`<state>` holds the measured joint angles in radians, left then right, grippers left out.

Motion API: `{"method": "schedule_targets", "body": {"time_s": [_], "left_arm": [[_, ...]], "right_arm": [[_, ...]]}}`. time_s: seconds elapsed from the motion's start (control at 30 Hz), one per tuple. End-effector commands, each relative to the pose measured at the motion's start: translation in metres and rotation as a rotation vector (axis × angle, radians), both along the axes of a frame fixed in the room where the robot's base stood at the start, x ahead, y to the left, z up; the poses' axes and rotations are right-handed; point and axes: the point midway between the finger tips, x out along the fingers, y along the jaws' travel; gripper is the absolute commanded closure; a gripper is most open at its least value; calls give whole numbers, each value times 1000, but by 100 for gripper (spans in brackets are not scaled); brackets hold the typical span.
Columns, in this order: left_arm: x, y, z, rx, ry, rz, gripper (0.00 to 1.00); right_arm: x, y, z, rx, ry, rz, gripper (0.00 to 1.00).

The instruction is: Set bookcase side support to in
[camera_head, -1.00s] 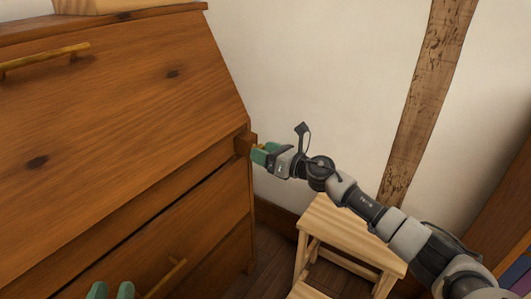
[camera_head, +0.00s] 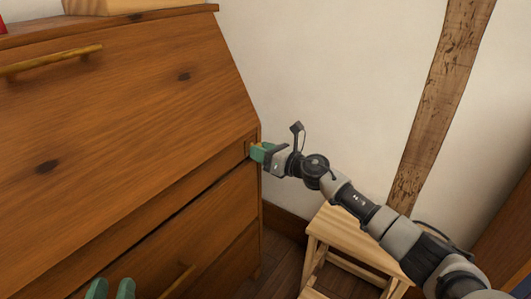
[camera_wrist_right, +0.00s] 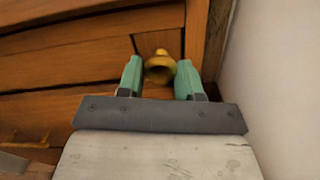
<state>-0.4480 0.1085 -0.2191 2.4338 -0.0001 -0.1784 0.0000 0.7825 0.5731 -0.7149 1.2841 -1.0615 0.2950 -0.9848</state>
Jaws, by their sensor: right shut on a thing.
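The bookcase (camera_head: 120,120) is a brown wooden piece with a sloping front and drawers below. Its side support (camera_wrist_right: 160,42) is a small wooden block with a brass knob (camera_wrist_right: 160,67) at the right front edge, below the slope. In the head view the support looks about level with the front, partly hidden by my gripper. My right gripper (camera_head: 259,151) is at this support; in the wrist view its green fingers (camera_wrist_right: 160,78) are shut on the brass knob, one on each side.
A light wooden stool (camera_head: 345,235) stands on the floor beneath my right arm. The white wall (camera_head: 320,80) with a timber post (camera_head: 440,100) is close on the right. A brass handle (camera_head: 50,61) is on the sloping front, and another (camera_head: 178,280) on a drawer.

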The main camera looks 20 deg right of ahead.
Motion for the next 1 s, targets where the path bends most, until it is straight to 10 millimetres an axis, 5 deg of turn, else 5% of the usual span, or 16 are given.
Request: {"method": "schedule_targets", "body": {"time_s": [0.1, 0.13, 0.3, 0.67, 1.0], "left_arm": [[0, -1, 0, -1, 2, -2, 64], [0, -1, -1, -1, 3, -2, 64], [0, -1, -2, 1, 9, -2, 64], [0, -1, -3, 5, 28, -2, 64], [-1, 4, -30, 61, 241, 12, 64]], "right_arm": [[1, 0, 2, 3, -4, -2, 100], [1, 0, 2, 3, -4, -2, 62], [0, 0, 2, 2, -3, -2, 39], [-5, -5, 1, 2, -1, -1, 39], [-56, -44, 0, 1, 2, -2, 39]]}}
